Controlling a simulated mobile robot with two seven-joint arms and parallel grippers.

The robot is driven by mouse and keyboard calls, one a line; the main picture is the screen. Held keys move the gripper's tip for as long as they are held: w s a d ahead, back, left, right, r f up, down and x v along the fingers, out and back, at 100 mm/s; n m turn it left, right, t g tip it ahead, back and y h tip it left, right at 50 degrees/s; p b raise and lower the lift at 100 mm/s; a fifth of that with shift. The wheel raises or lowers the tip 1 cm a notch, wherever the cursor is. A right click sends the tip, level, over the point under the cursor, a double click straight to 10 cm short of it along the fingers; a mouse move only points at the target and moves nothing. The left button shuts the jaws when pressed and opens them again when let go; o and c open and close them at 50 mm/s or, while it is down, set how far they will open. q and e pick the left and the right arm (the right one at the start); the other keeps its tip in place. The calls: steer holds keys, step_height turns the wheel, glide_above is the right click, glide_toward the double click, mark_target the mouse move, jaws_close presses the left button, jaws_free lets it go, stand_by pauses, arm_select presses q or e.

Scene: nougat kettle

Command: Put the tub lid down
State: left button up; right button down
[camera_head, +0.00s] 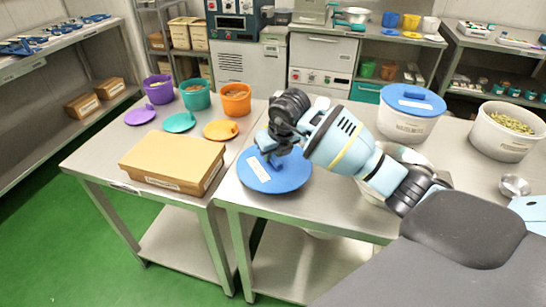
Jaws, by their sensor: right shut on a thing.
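A round blue tub lid (272,178) with a white label lies flat at the left end of the right-hand steel table. My right gripper (270,157) is over it, shut on the lid's top, probably at its handle; the fingertips are partly hidden by my wrist. I cannot tell whether the lid touches the tabletop. A white tub (405,125) with another blue lid (412,99) on it stands behind my right arm. An open white tub (505,140) with green nuts stands at the far right. My left gripper is not in view.
A round open container (408,155) is partly hidden behind my right arm. A small metal bowl (514,186) is at the right. The left table holds a cardboard box (173,160), purple, teal and orange pots with their lids. Bare tabletop (300,215) shows in front of the lid.

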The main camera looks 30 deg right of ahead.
mark_target(281, 172)
steer(key=shift+f, duration=0.85)
steer(key=shift+f, duration=0.2)
steer(key=c, duration=1.3)
jaws_free()
steer(key=shift+c, duration=0.2)
steer(key=shift+r, duration=0.1)
steer(key=shift+r, duration=0.3)
steer(key=v, duration=1.1)
steer(key=shift+s+r+p, duration=0.15)
steer(key=shift+r+p, duration=0.15)
steer(key=shift+p, duration=0.15)
